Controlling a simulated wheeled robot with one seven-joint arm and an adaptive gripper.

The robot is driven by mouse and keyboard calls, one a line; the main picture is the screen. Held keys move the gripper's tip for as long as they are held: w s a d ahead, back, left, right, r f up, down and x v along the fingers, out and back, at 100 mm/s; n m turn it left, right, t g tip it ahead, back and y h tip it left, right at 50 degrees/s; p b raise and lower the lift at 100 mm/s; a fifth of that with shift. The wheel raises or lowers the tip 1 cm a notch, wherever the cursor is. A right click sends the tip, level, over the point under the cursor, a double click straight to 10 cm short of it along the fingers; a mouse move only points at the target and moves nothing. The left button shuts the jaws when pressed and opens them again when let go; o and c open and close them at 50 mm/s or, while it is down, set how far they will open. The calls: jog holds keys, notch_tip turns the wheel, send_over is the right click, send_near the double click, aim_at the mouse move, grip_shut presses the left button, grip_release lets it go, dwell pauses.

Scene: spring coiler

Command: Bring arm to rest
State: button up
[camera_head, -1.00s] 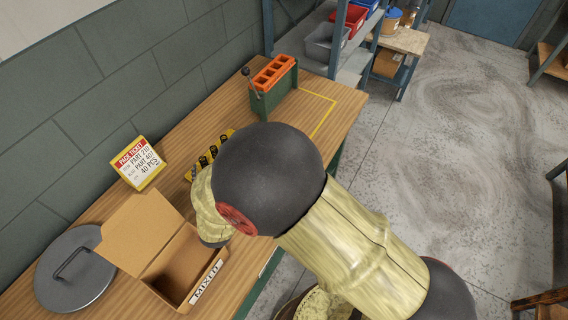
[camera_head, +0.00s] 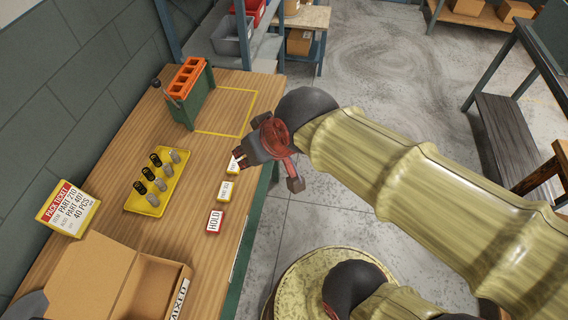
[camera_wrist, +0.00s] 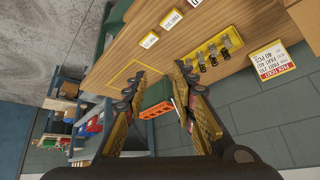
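My gripper (camera_head: 268,172) is at the right edge of the workbench (camera_head: 150,110) in the head view, above or just beyond it. My arm reaches to it from the right. In the wrist view my gripper (camera_wrist: 158,75) has its two fingers spread, with nothing between them. The bench, a yellow tray of springs (camera_wrist: 218,48) and the pick ticket (camera_wrist: 274,62) show beyond the fingers. The gripper partly covers a small label at the bench edge.
The yellow tray (camera_head: 150,205) holds several dark and silver springs. Labels, including HOLD (camera_head: 214,221), lie along the bench edge. The green coiler with orange top (camera_head: 188,90) stands at the back, beside a yellow outline. An open MIXED box (camera_head: 95,275) is in front.

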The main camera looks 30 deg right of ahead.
jog(key=s+d+g+h, duration=0.1)
jog(key=s+d, duration=0.3)
jog(key=s, duration=0.2)
jog(key=shift+s+d+m, duration=0.35)
jog(key=shift+m, duration=0.05)
jog(key=shift+r, duration=0.1)
dwell(0.6)
